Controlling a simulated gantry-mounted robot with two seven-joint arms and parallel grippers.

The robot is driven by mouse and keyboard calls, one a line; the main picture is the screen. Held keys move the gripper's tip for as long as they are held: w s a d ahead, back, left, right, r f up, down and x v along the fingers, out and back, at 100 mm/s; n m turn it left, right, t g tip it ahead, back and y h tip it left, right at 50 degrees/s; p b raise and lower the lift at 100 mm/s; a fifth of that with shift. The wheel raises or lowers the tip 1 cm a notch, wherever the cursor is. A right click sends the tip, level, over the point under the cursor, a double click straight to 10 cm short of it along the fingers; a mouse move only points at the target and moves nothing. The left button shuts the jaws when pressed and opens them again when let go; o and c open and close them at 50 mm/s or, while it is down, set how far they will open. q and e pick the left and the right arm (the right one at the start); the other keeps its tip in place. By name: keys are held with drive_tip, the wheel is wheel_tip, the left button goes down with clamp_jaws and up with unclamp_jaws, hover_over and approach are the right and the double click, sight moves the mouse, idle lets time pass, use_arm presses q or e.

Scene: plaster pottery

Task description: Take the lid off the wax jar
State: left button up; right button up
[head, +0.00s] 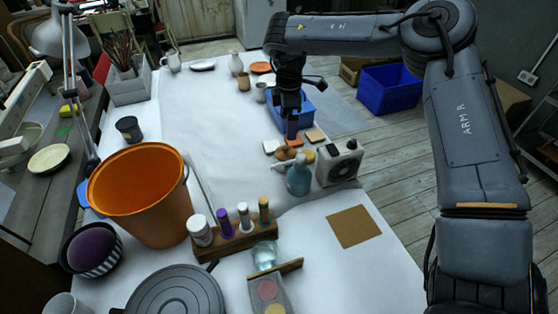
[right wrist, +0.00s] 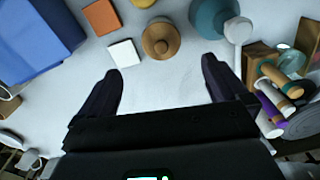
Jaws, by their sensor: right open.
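The wax jar appears to be the round brown pot with a wooden knobbed lid (right wrist: 161,39) in the right wrist view. The lid sits on it and hides most of its body. In the head view it shows partly (head: 284,154), just under my right arm. My right gripper (right wrist: 161,70) is open and empty, its two dark fingers spread wide. The lid lies beyond the fingertips, in line with the gap between them. In the head view my right gripper (head: 291,139) points down close to the jar. My left gripper is not in view.
A teal bottle (head: 298,179) and a white box-shaped device (head: 340,162) stand close to the jar. Small square tiles (right wrist: 125,53) and a blue container (right wrist: 38,32) lie on its other side. A wooden rack of bottles (head: 235,238) stands nearer. The white table centre is clear.

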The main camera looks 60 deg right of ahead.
sight(285, 146)
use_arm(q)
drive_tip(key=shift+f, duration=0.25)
use_arm(e)
drive_tip(key=shift+w+f, duration=0.15)
drive_tip(key=shift+f, duration=0.55)
wheel_tip(285, 146, down, 4)
drive_tip(key=shift+f+b, duration=0.25)
drive_tip(key=shift+b, duration=0.7)
drive_tip(key=f+b, duration=0.2)
drive_tip(key=f, duration=0.2)
drive_tip(key=shift+a+f, duration=0.15)
drive_tip(key=shift+a, duration=0.05)
drive_tip(key=shift+w+f, duration=0.1)
drive_tip(key=shift+f, duration=0.3)
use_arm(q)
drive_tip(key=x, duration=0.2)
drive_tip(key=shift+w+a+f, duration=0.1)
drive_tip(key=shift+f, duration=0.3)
use_arm(e)
drive_tip(key=c, duration=1)
drive_tip(key=shift+c, duration=0.2)
drive_tip(key=shift+r, duration=0.2)
